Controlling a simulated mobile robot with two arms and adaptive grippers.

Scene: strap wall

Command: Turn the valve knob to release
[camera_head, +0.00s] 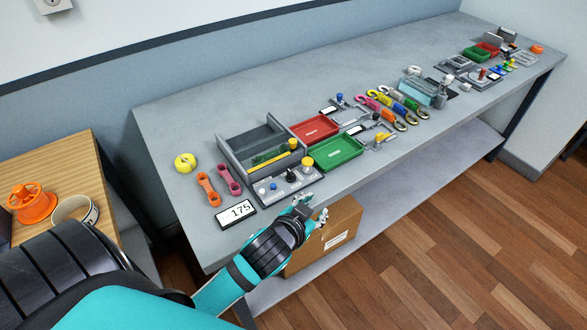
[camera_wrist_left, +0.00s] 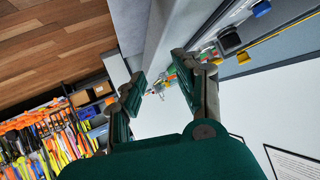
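A grey panel (camera_head: 262,200) lies near the front edge of the workbench, behind a display reading about -175 (camera_head: 236,214). It carries a blue knob (camera_head: 273,187), a black knob (camera_head: 291,175) and a raised yellow knob (camera_head: 307,162); I cannot tell for sure which is the valve knob. My left gripper (camera_head: 311,209) is at the bench's front edge, in front of the panel and apart from the knobs. In the left wrist view my left gripper (camera_wrist_left: 160,82) is open, with nothing between its fingers. A blue knob (camera_wrist_left: 261,8) shows there at upper right. My right gripper is not in view.
Behind the panel stands a grey divided bin (camera_head: 235,152). A green tray (camera_head: 336,152) and a red tray (camera_head: 314,129) lie to its right. Pink and orange links and a yellow tape roll (camera_head: 185,163) lie left. A cardboard box (camera_head: 325,238) sits below the bench edge.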

